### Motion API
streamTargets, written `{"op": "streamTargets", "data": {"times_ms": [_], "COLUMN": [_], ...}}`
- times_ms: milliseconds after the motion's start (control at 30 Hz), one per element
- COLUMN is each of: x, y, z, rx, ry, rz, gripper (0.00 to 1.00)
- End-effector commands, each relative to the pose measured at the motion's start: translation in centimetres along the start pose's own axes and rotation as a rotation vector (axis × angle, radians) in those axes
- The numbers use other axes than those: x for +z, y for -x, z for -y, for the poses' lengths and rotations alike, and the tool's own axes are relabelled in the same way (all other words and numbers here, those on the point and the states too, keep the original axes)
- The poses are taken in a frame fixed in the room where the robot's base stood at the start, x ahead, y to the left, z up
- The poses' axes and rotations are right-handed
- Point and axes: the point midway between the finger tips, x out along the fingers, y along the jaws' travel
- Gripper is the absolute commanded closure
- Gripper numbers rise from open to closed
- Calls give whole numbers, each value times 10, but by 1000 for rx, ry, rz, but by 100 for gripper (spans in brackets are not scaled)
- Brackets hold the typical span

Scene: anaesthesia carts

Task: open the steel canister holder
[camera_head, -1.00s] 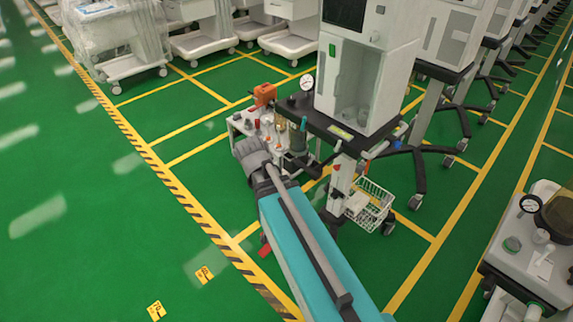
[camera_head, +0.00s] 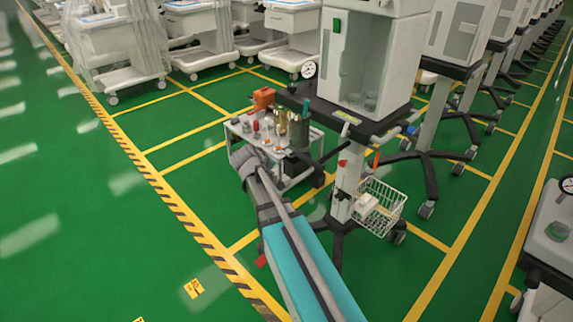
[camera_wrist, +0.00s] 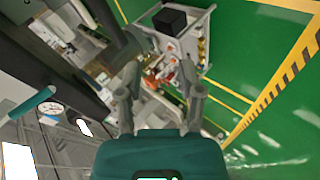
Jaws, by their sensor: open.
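A dark cylindrical canister (camera_head: 298,131) hangs at the left side of the anaesthesia machine, under its dark shelf. It looks like the canister holder, but its catch or lid is too small to make out. In the wrist view a dark round body (camera_wrist: 122,52), probably the same canister, lies beyond my left finger. My gripper (camera_wrist: 161,88) is open, with nothing between its two grey fingers; they appear apart from the canister. In the head view my arm reaches toward the canister's lower left, and the fingers cannot be made out there.
A white cart (camera_head: 232,122) with several small items and an orange box (camera_head: 263,97) stands behind the canister. The machine's dark shelf (camera_head: 335,122) overhangs nearby. A white wire basket (camera_head: 380,207) hangs lower right. Green floor (camera_head: 90,220) is clear at left.

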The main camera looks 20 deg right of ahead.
Motion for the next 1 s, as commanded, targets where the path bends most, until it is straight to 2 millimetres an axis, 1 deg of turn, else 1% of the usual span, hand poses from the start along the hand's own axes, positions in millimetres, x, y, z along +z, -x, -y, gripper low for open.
{"op": "streamTargets", "data": {"times_ms": [33, 400, 800, 1000], "x": [-3, -30, -62, -74], "y": [-17, -77, -133, -150], "z": [8, 17, 33, 38], "rx": [24, 209, 395, 461], "ry": [12, 125, 271, 332], "rz": [-14, -112, -211, -245], "gripper": [52, 52, 52, 52]}}
